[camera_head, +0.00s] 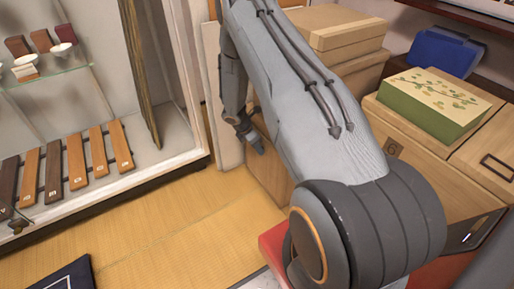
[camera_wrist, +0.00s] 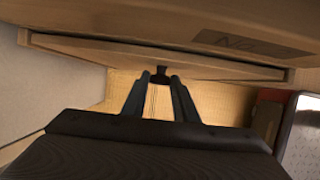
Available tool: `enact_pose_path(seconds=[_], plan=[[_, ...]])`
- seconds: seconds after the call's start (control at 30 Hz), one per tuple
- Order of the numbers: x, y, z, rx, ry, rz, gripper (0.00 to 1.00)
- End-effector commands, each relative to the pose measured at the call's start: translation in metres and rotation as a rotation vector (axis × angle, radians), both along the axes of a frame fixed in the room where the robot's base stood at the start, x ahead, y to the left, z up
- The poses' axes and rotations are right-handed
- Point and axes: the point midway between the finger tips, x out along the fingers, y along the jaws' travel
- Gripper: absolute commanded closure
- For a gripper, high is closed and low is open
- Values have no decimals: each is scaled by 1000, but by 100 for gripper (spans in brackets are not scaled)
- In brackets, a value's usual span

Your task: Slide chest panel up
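The light wooden chest panel (camera_head: 266,172) stands upright low behind my arm in the head view, partly hidden by it. In the wrist view a wooden board edge (camera_wrist: 100,52) spans the upper part, with a small dark knob (camera_wrist: 160,74) below it. My gripper (camera_wrist: 160,78) has its two dark fingertips either side of the knob, very close to it. I cannot tell whether they touch it. In the head view my gripper (camera_head: 250,138) is in front of the panel, and its fingers are too small to read.
Stacked wooden boxes (camera_head: 335,32) stand behind my arm. A green patterned box (camera_head: 432,102) and a blue item (camera_head: 445,50) are at right. A display case (camera_head: 100,190) with wooden tags and a glass shelf is at left. Tatami floor (camera_head: 190,235) between is clear.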

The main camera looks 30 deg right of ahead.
Motion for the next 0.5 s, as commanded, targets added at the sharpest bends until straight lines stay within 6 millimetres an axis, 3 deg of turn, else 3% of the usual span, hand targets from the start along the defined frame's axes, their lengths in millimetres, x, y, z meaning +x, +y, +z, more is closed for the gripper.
enact_pose_path(seconds=[0.1,0.3,0.5], plan=[[0,0,0,0,0,0,100],[0,0,3,0,0,0,100],[0,0,28,-1,-2,1,100]])
